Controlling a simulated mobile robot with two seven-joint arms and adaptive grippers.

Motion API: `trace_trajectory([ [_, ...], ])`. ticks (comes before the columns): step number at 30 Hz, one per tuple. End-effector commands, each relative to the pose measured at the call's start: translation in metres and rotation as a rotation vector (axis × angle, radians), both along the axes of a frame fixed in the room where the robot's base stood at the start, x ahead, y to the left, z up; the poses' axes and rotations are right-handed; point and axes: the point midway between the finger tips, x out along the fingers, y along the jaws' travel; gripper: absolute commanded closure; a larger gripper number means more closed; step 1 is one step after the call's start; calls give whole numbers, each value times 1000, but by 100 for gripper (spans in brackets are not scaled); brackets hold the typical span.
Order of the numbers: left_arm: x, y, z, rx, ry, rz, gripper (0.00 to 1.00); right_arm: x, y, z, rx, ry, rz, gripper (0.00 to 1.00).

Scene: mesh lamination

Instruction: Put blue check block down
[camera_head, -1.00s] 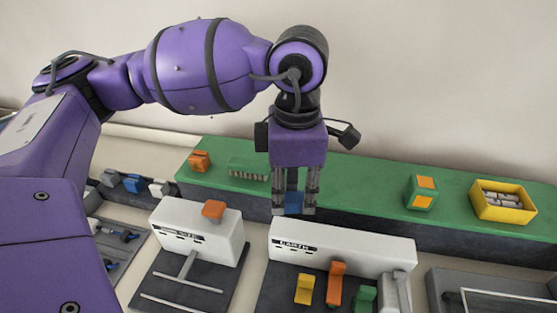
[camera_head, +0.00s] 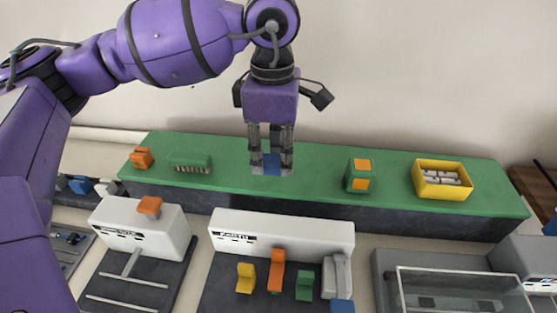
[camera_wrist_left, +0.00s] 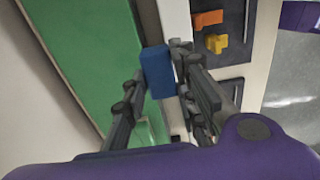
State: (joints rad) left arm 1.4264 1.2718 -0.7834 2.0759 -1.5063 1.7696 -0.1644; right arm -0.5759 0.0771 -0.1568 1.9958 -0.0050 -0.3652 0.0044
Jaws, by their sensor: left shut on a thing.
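The blue check block (camera_head: 271,164) is held between the fingers of my left gripper (camera_head: 271,170), at the green shelf (camera_head: 318,170). In the left wrist view the blue block (camera_wrist_left: 158,72) sits between the two fingertips (camera_wrist_left: 160,85), with the green surface to its left. I cannot tell whether the block touches the shelf. My right gripper is not in view.
On the shelf stand an orange block (camera_head: 141,158), a green brush-like piece (camera_head: 190,163), a green-and-orange block (camera_head: 359,175) and a yellow box (camera_head: 442,180) of pale pieces. White machines (camera_head: 282,234) stand in front. The shelf between the gripper and the green-and-orange block is clear.

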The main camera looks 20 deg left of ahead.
Motion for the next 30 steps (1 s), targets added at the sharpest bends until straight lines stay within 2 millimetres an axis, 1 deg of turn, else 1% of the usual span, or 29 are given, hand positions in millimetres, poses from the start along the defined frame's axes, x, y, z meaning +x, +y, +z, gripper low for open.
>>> trace_trajectory([
  [1,13,-4,-5,-2,1,2,100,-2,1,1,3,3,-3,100],
  [6,54,-13,-24,0,1,2,100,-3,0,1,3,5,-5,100],
  [9,68,-15,-47,1,4,1,100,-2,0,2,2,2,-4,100],
  [12,80,-18,-61,-1,3,2,100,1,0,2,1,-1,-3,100],
  [15,87,-19,-70,-1,3,1,100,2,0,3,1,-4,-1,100],
  [20,93,-20,-77,-1,2,2,100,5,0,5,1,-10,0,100],
  [22,98,-22,-83,-1,3,1,100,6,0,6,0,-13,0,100],
  [27,97,-21,-109,0,4,3,100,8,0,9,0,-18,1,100],
  [30,98,-21,-113,-1,1,2,100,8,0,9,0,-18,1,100],
])
